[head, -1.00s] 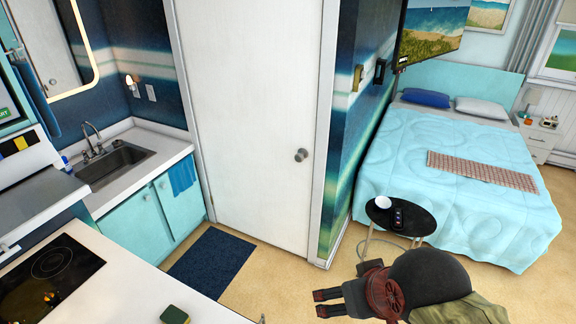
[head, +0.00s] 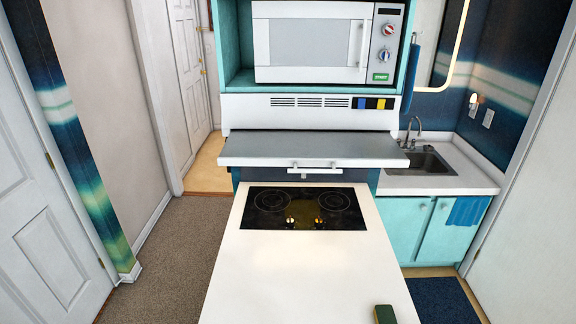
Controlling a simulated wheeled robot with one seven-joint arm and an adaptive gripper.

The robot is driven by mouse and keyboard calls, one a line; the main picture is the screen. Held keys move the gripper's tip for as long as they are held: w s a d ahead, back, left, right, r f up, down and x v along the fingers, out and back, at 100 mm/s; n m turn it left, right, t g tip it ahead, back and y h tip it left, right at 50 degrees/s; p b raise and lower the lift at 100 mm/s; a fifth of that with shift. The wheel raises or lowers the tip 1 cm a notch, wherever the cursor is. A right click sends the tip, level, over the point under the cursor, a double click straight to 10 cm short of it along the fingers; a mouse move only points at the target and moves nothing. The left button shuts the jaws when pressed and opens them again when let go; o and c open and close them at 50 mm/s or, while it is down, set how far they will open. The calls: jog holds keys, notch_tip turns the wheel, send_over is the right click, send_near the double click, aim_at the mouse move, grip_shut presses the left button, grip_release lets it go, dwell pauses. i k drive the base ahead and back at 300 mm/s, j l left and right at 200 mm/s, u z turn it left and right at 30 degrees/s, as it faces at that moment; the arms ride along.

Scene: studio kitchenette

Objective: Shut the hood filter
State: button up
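The range hood (head: 240,112) is a white box with vent slots, under the microwave and above the cooktop. A flat grey panel (head: 255,150) juts forward from its lower part. A white bar handle (head: 315,171) shows just under the panel's front edge, and I take it to be the hood filter's handle. The filter's own face is mostly hidden by the panel, so I cannot tell its angle. My gripper is not in view now.
A white counter (head: 300,270) with a black cooktop (head: 303,208) extends toward me below the hood. A green sponge (head: 384,314) lies at its near right. A sink (head: 422,161) stands to the right. Carpeted floor (head: 170,250) is clear on the left.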

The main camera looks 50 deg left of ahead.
aim_at(246, 146)
jog(key=u, duration=1.85)
